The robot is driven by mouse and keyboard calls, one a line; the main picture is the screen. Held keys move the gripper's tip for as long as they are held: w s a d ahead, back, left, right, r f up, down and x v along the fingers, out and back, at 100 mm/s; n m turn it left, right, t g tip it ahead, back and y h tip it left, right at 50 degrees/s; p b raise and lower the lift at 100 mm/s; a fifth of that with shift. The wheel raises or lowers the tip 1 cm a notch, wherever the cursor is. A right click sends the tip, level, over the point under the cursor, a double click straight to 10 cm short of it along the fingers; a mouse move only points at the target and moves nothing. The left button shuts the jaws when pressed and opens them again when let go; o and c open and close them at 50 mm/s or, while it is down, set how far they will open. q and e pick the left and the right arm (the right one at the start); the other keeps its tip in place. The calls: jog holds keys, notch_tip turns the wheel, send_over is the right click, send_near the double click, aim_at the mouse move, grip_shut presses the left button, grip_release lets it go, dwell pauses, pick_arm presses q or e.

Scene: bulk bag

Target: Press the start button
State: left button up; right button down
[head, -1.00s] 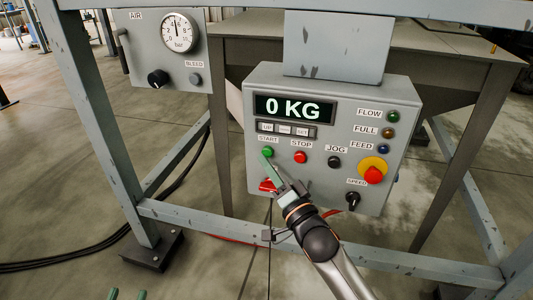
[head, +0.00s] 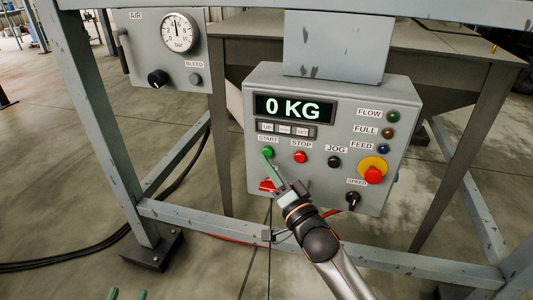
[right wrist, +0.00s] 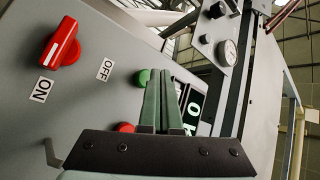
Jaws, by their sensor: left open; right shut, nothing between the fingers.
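The grey control panel (head: 225,120) shows "0 KG" on its display (head: 293,108). The green start button (head: 267,152) is under the START label at the panel's left; it also shows in the right wrist view (right wrist: 143,77). My right gripper (head: 264,156) is shut and empty, its green fingertips right at the start button's lower edge. In the right wrist view the closed fingers (right wrist: 157,78) partly overlap the button; I cannot tell whether they touch it. Two green fingertips of my left gripper (head: 127,295) show apart at the bottom left edge, open.
The red stop button (head: 299,157), black jog button (head: 334,162), red emergency knob on yellow (head: 373,174) and speed knob (head: 352,198) are to the right. A red on/off switch (head: 268,185) lies below start. Grey frame bars (head: 180,213) surround the panel.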

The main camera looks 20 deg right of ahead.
dwell(0.7)
jog(key=shift+w+d, duration=0.25)
jog(key=shift+w, duration=0.1)
jog(key=shift+w+d+p, duration=0.3)
jog(key=shift+w, duration=0.1)
dwell(0.9)
jog(key=shift+s+a, duration=0.1)
jog(key=shift+s+a+p, duration=0.45)
jog(key=shift+s+p, duration=0.05)
jog(key=shift+s, duration=0.15)
jog(key=shift+s, duration=0.1)
